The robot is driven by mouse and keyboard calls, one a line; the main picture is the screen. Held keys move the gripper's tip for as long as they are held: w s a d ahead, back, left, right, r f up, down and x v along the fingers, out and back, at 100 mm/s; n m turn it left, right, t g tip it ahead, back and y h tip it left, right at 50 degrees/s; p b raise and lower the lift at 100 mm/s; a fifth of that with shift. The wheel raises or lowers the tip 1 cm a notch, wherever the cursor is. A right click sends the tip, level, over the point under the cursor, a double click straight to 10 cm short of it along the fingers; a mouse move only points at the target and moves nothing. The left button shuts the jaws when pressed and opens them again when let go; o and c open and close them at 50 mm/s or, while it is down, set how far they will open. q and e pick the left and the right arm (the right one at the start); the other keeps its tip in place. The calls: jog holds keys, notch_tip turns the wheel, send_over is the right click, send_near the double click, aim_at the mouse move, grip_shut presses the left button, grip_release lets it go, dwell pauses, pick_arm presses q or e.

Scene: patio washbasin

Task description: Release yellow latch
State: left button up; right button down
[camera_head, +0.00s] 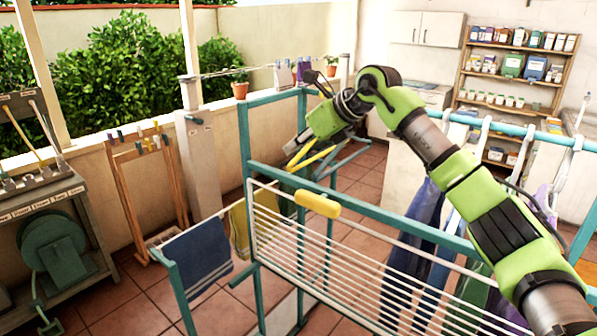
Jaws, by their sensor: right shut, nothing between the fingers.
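The yellow latch (317,203), a rounded yellow piece, sits on the upper white rail of the folding drying rack panel (345,262). My right arm comes in from the right, and its green-and-black right gripper (292,160) is above and behind the latch in the picture, pointing down and left. The gripper is shut and empty, with a visible gap between it and the latch. My left gripper is not in view.
A teal frame (246,135) surrounds the panel. A blue towel (197,262) and an olive towel (239,230) hang at its left. Dark blue clothes (410,228) hang at the right, below my arm. A wooden stand (122,208) stands at the left; tiled floor lies between.

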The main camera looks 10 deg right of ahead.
jog(key=r, duration=0.2)
jog(key=w+r, duration=0.1)
jog(key=r, duration=0.1)
jog(key=shift+a+r, duration=0.15)
jog(key=shift+r, duration=0.1)
